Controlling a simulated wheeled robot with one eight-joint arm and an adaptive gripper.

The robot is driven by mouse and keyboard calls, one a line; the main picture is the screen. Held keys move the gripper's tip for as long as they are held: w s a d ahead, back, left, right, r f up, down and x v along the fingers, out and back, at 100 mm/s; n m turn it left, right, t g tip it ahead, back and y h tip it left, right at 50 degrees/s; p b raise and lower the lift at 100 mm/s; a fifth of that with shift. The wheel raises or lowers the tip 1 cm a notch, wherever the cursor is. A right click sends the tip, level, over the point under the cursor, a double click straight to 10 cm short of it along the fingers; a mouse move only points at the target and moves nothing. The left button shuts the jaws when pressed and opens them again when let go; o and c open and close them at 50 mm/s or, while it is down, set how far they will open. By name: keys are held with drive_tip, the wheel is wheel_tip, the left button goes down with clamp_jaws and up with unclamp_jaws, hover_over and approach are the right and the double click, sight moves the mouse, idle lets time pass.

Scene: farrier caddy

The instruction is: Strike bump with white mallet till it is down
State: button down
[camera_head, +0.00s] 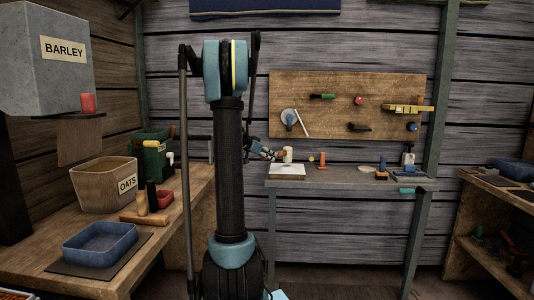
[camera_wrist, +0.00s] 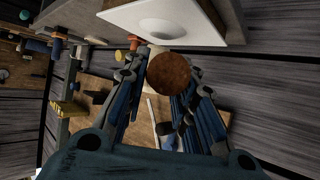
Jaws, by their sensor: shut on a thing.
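The white mallet's pale head (camera_head: 288,154) shows just above a white-topped block (camera_head: 287,172) on the back bench. My gripper (camera_head: 268,153) is to the left of the head, shut on the mallet's handle. In the wrist view my gripper (camera_wrist: 168,95) is shut around the brown round handle end (camera_wrist: 168,73), which hides most of the mallet. The white top (camera_wrist: 190,14) shows there with a low round bump (camera_wrist: 161,28) on it. I cannot tell whether the mallet touches the top. In the head view the bump cannot be made out.
The back bench (camera_head: 345,178) also holds an orange peg (camera_head: 321,161) right of the block and more tools farther right. A pegboard (camera_head: 345,90) with tools hangs behind. A left bench carries an oats bin (camera_head: 95,183) and a blue tray (camera_head: 100,246).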

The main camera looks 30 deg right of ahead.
wheel_tip(320, 180, down, 2)
drive_tip(key=shift+f, duration=0.1)
drive_tip(key=shift+r, duration=2.55)
drive_tip(key=shift+f, duration=0.3)
drive_tip(key=shift+r, duration=0.1)
drive_tip(key=shift+f, duration=0.3)
idle(0.4)
wheel_tip(320, 180, down, 5)
drive_tip(key=shift+r, duration=2.7)
